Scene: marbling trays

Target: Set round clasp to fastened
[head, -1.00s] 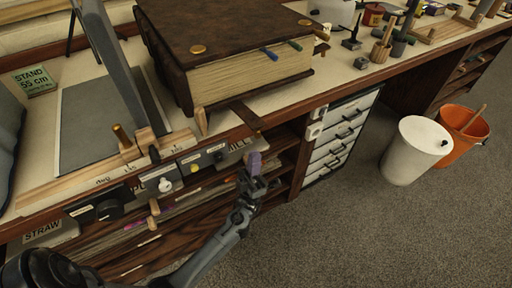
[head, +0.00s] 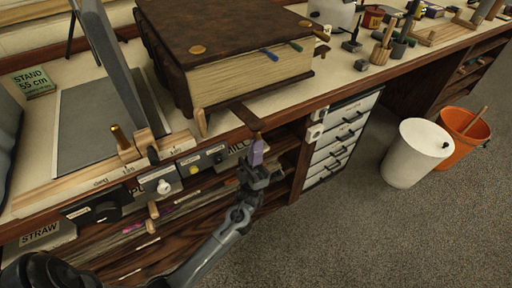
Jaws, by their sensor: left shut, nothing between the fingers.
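A thick book (head: 250,77) with a dark brown cover lies shut on the bench. Brass round studs show on its top cover, one near the front (head: 197,50) and one at the right (head: 304,22). A dark brown strap (head: 246,116) reaches out from the book's lower front edge over the bench edge, lying open. Another small brown strap (head: 321,34) sticks out at the book's right end. I cannot tell which one bears the round clasp. My left gripper (head: 257,153) is shut and empty, its purple fingertips just below the front strap's end. My right gripper is not in view.
A control panel (head: 160,184) with knobs runs along the bench front, left of my gripper. A wooden prop (head: 201,123) stands by the book's front left corner. White drawers (head: 340,140), a white bin (head: 416,153) and an orange bucket (head: 464,127) are at right.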

